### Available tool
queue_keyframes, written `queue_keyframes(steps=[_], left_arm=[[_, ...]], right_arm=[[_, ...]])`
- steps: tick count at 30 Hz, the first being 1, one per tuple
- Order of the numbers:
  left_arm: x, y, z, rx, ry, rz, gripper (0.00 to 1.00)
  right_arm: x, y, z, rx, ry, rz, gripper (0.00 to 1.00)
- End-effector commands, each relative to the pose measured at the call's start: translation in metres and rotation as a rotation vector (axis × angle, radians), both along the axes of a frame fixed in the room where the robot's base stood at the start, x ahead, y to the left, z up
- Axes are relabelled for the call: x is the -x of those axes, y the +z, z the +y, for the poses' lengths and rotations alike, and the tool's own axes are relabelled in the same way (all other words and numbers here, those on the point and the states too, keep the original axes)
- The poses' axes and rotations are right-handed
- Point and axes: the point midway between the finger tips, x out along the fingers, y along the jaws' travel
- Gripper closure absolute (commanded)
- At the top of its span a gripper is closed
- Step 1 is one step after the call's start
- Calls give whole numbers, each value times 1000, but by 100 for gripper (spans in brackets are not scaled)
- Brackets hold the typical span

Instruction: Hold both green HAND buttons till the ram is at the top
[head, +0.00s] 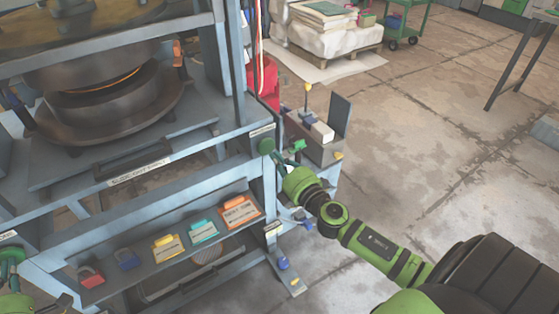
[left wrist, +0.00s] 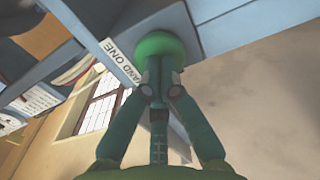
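In the left wrist view the green HAND ONE button (left wrist: 162,45) is on the press frame beside its label. My left gripper (left wrist: 160,68) has its fingers together, tips against that button; how far it is pushed in is unclear. In the head view my left gripper (head: 13,272) is at the lower left edge, partly cut off. The other green button (head: 266,146) is on the right frame corner. My right gripper (head: 288,158) is right at it; contact and finger state are unclear. The dark round press parts (head: 110,100) sit close together; an orange edge shows between them. The ram's height is unclear.
A sloped shelf under the press bears several coloured tags (head: 204,231) and padlocks (head: 91,276). A grey box (head: 318,140) stands just right of the right button. A wrapped pallet (head: 325,30) is behind. The floor at right is mostly open.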

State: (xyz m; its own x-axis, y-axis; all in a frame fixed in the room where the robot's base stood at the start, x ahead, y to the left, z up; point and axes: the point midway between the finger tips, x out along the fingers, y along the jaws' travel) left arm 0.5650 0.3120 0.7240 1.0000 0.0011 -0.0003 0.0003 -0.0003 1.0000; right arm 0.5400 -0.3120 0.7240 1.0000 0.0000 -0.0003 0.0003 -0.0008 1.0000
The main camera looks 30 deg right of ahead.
Motion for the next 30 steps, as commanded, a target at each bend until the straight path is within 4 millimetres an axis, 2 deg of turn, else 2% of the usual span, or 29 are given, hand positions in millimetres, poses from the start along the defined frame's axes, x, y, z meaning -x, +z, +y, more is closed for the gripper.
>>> queue_keyframes(steps=[30], left_arm=[[0, 0, 0, 0, 0, 0, 100]], right_arm=[[-26, 0, 0, 0, 0, 0, 100]])
